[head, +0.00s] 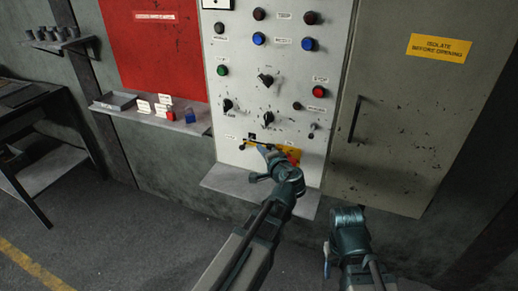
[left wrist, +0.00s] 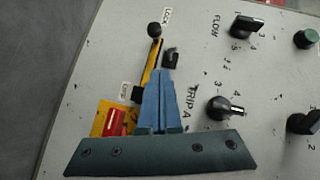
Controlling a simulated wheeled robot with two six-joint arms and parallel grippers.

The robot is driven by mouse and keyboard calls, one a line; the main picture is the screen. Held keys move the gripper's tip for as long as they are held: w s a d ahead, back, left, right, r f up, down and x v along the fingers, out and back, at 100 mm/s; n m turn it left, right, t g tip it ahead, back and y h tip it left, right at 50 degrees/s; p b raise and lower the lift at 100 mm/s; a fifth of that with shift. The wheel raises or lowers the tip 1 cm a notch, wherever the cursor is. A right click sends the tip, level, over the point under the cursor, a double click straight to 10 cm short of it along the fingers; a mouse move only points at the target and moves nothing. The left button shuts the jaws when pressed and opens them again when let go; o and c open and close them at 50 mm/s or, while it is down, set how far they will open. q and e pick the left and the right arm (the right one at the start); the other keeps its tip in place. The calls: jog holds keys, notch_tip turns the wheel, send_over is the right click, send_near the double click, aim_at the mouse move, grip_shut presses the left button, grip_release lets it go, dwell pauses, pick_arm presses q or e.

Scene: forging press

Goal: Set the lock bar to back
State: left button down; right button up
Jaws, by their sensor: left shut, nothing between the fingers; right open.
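The lock bar is a dark bar with a black ball knob (left wrist: 155,30) on a yellow plate (left wrist: 110,118), low on the grey panel. In the head view its knob (head: 243,147) sits at the left end, by a small label. A "LOCK" label (left wrist: 167,17) is beside the knob in the left wrist view. A red block (left wrist: 117,122) sits at the plate's other end. My left gripper (left wrist: 160,75) is shut and empty, its blue fingertips close beside the bar; contact is unclear. It partly hides the plate in the head view (head: 263,148). My right gripper (head: 328,260) is low, away from the panel.
Rotary knobs (head: 268,118) and a small toggle (head: 312,127) are just above the bar. A ledge (head: 225,182) juts out below the panel. A cabinet door with a handle (head: 357,119) is at right. A shelf (head: 150,116) with small blocks is at left.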

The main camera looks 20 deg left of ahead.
pick_arm(q)
jog(key=p+v, duration=0.1)
jog(key=v, duration=0.8)
jog(key=shift+a+p, duration=0.2)
jog(key=shift+p, duration=0.2)
jog(key=shift+f, duration=0.1)
jog(key=s+d+f+n+g+h+p, duration=0.2)
jog(key=s+d+f+n+g+h, duration=0.15)
jog(key=s+f+g, duration=0.5)
jog(key=s+d+f+g+h, duration=0.3)
jog(key=s+d+f+h, duration=0.2)
jog(key=s+d, duration=0.4)
jog(key=shift+d+f+h+p, duration=0.3)
jog(key=shift+d+h+p, duration=0.05)
jog(key=shift+p, duration=0.05)
